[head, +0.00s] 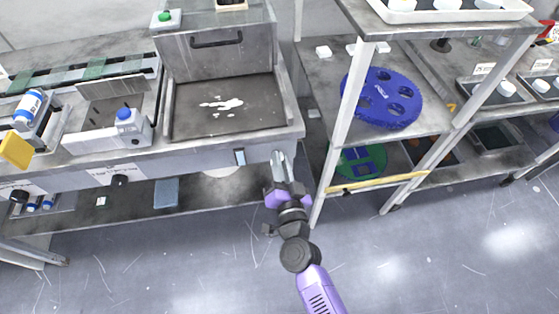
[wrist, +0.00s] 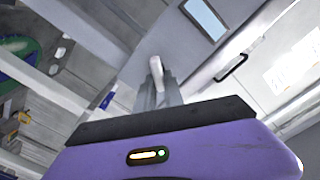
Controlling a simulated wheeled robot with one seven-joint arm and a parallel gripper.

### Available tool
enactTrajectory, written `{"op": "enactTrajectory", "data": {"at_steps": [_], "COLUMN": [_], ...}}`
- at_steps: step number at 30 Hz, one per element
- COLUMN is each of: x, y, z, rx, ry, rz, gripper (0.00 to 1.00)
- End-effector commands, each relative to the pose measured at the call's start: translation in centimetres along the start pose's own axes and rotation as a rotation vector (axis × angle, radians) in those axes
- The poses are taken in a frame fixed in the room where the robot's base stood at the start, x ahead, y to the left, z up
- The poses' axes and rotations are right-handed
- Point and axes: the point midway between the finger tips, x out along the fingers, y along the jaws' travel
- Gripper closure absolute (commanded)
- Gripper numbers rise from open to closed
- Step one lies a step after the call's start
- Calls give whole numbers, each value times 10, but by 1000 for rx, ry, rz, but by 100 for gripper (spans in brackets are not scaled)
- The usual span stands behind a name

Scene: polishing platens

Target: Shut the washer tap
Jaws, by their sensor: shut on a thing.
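The washer (head: 292,118) is a grey metal unit with a wet, shallow basin and a raised back lid. My gripper (head: 280,160) is at the right end of its front face. In the wrist view my gripper (wrist: 160,88) is shut on a pale, narrow handle, which I take to be the washer tap (wrist: 155,64). The handle's upper end shows beyond the fingers, and the rest is hidden between them. In the head view the gripper covers the tap, so its turn angle cannot be told.
A small blue panel (head: 240,157) is on the front face left of the gripper. A shelf rack post (head: 335,150) stands close on the right, with a blue perforated disc (head: 383,98) on its shelf. The floor (head: 200,260) in front is clear.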

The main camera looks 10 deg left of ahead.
Motion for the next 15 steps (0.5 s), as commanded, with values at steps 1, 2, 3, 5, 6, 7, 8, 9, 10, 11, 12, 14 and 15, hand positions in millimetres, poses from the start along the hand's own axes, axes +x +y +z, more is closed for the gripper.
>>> {"op": "enactTrajectory", "data": {"at_steps": [1, 2, 3, 5, 6, 7, 8, 9, 10, 11, 12, 14, 15], "x": [0, 0, 0, 0, 0, 0, 0, 0, 0, 0, 0, 0, 0], "y": [1, 2, 2, 3, 4, 4, 4, 5, 5, 5, 6, 6, 7], "z": [1, 1, 1, 1, 1, 1, 1, 1, 1, 1, 2, 2, 2], "rx": [45, 73, 111, 168, 206, 235, 264, 302, 331, 359, 398, 454, 491], "ry": [-1, -1, 0, 0, 0, 0, 0, 1, 1, 1, 1, 1, 1], "rz": [0, 0, 1, 1, 1, 1, 1, 0, 0, 0, 0, 1, 0], "gripper": [100, 100, 100, 100, 100, 100, 100, 100, 100, 100, 100, 100, 100]}}
